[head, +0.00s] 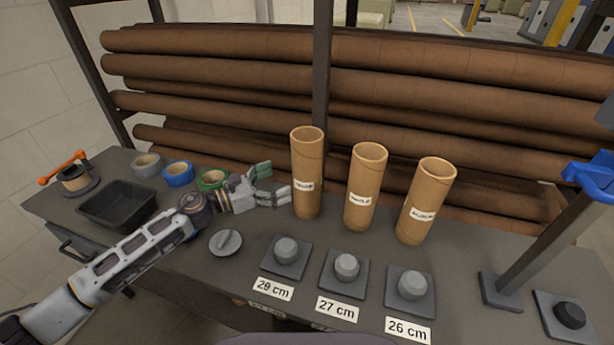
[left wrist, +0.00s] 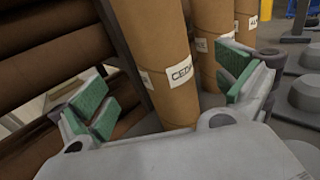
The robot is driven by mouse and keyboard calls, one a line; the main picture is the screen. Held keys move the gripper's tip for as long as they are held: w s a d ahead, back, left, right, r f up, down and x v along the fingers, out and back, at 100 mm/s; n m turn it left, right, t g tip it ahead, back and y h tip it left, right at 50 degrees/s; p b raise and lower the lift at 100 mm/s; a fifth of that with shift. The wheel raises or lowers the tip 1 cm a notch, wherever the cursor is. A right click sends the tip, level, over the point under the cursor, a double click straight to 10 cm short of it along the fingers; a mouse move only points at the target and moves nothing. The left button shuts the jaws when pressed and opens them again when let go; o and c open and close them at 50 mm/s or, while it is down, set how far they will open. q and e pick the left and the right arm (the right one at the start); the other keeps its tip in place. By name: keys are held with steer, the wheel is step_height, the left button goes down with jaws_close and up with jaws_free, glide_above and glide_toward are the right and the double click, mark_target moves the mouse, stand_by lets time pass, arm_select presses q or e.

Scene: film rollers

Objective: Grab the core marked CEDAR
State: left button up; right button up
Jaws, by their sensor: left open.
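The core marked CEDAR stands upright on the table. In the left wrist view this brown cardboard tube (left wrist: 172,55) shows the letters "CEDA" on its white label. In the head view it is the leftmost of three tubes (head: 307,155), its label too blurred to read. My left gripper (head: 273,184) is open, just left of this tube. In the left wrist view the green-padded fingers of the left gripper (left wrist: 166,92) lie to either side of the tube, and I cannot tell whether either touches it. My right gripper is not in view.
Two more labelled tubes, the middle one (head: 366,185) and the right one (head: 426,200), stand close by. Tape rolls (head: 178,172) and a black tray (head: 118,203) are left. Long brown rolls (head: 215,75) fill the rack behind.

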mark_target(294, 174)
arm_select(q)
steer(key=shift+x, duration=0.85)
steer(key=shift+p+x, duration=0.3)
steer(key=shift+x, duration=0.75)
steer(key=shift+w+d, duration=0.1)
steer(key=shift+d, duration=0.05)
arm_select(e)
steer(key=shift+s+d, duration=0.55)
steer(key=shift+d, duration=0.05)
arm_select(q)
steer(key=shift+w+d+r, duration=0.2)
steer(key=shift+w+d, duration=0.1)
steer(key=shift+d, duration=0.45)
steer(key=shift+p+x, duration=0.5)
steer(key=shift+x, duration=0.75)
steer(key=shift+w+d, duration=0.2)
steer(key=shift+d, duration=0.3)
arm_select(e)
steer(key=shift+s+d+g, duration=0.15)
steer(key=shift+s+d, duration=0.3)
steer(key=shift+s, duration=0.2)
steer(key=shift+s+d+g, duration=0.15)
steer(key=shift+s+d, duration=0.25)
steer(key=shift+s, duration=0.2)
